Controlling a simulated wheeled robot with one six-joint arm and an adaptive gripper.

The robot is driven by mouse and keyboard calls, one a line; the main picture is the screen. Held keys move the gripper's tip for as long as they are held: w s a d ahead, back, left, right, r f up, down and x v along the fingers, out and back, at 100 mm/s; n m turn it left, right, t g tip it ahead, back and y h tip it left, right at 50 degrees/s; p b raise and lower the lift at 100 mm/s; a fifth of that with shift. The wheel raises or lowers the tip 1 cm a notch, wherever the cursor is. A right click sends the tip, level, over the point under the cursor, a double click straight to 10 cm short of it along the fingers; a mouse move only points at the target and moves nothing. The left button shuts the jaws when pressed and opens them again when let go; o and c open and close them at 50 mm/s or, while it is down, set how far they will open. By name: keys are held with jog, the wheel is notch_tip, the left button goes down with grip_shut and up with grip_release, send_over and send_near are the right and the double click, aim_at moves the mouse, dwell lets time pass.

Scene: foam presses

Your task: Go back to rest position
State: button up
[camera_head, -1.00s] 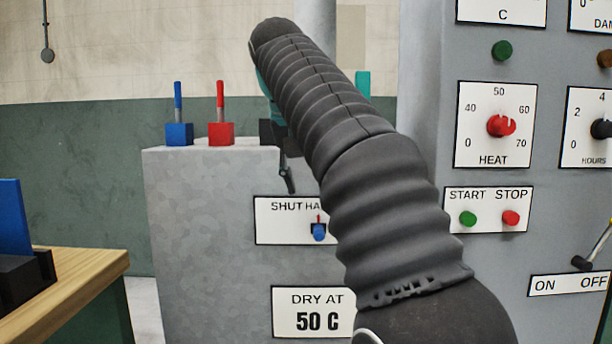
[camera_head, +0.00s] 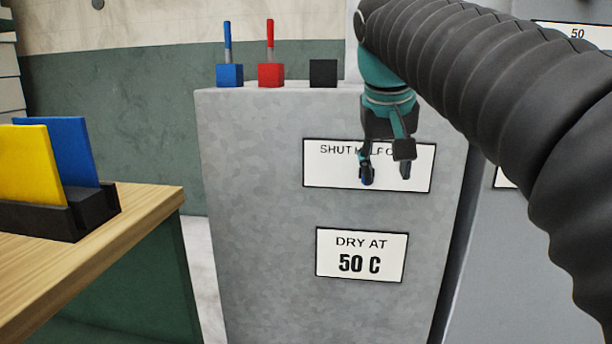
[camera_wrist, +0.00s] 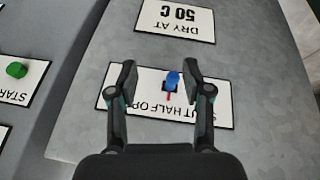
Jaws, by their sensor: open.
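My gripper (camera_head: 386,170) is open, pointing down in front of the shut/half/open plate (camera_head: 325,178) on the grey cabinet in the head view. In the wrist view my gripper (camera_wrist: 158,85) has its two fingers spread on either side of a small blue-tipped lever (camera_wrist: 172,80) on that plate. I see nothing held between the fingers. In the head view the lever is mostly hidden behind my gripper. The plate's lettering is partly covered too.
A "DRY AT 50 C" sign (camera_head: 361,256) is below the plate. Blue (camera_head: 229,75), red (camera_head: 270,74) and black (camera_head: 323,73) blocks stand on the cabinet (camera_head: 255,180). A wooden table (camera_head: 120,235) at left bears yellow (camera_head: 30,165) and blue (camera_head: 62,150) panels in a black holder.

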jog(key=s+d+f+y, duration=0.1)
jog(key=s+f, duration=0.8)
jog(key=f, duration=0.4)
jog(key=s+d+f+t, duration=0.1)
jog(key=s+f, duration=0.8)
jog(key=f, duration=0.4)
jog(key=shift+s+d+f+y, duration=0.3)
jog(key=shift+d+f+y, duration=0.05)
jog(key=shift+y, duration=0.05)
jog(key=shift+c, duration=0.8)
jog(key=shift+d, duration=0.1)
